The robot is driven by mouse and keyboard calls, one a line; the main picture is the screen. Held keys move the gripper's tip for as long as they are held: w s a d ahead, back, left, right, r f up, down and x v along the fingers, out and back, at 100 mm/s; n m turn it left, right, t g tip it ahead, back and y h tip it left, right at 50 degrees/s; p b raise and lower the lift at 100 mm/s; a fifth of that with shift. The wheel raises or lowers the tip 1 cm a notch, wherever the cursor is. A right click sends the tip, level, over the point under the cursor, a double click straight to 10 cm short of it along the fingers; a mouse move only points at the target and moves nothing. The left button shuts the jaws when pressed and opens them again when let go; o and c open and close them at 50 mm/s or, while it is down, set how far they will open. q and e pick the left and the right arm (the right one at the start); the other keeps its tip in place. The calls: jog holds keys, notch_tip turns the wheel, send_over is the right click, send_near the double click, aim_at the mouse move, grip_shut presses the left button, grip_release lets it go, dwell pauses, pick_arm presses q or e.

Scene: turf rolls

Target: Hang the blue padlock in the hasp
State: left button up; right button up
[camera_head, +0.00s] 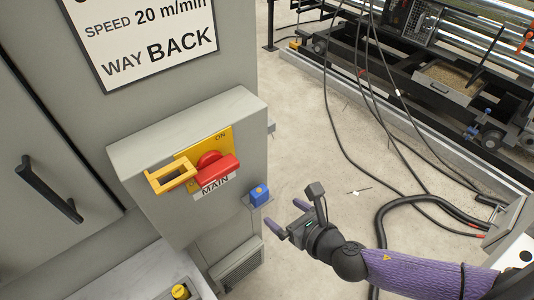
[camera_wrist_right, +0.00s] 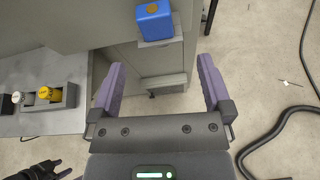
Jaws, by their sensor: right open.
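The blue padlock (camera_head: 259,195) sits on a small grey bracket at the right side of the switch box. In the right wrist view the padlock (camera_wrist_right: 154,21) is a blue block with a brownish spot; I cannot make out its shackle. The yellow hasp (camera_head: 172,178) sticks out at the left of the red main switch handle (camera_head: 215,166). My right gripper (camera_head: 287,217) is open and empty, just right of and below the padlock. In the wrist view its purple fingers (camera_wrist_right: 160,62) are apart, with the padlock beyond their tips.
The grey switch box (camera_head: 150,150) stands out from the cabinet. A shelf bracket (camera_wrist_right: 160,42) is under the padlock. Yellow and white buttons (camera_head: 180,291) sit on a lower panel. Black cables (camera_head: 400,205) cross the floor at right. The floor between is open.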

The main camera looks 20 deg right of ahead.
aim_at(263, 196)
jog(key=shift+n, duration=0.4)
jog(key=w, duration=0.1)
jog(key=w+a, duration=0.2)
jog(key=w, duration=0.1)
jog(key=shift+f+b, duration=0.3)
jog(key=x, duration=0.4)
jog(key=shift+w+b, duration=0.4)
jog(key=shift+w, duration=0.05)
jog(key=shift+w+a+f, duration=0.1)
jog(key=shift+w+a, duration=0.05)
pick_arm(q)
jog(key=shift+s+a+f, duration=0.4)
jog(key=shift+f, duration=0.05)
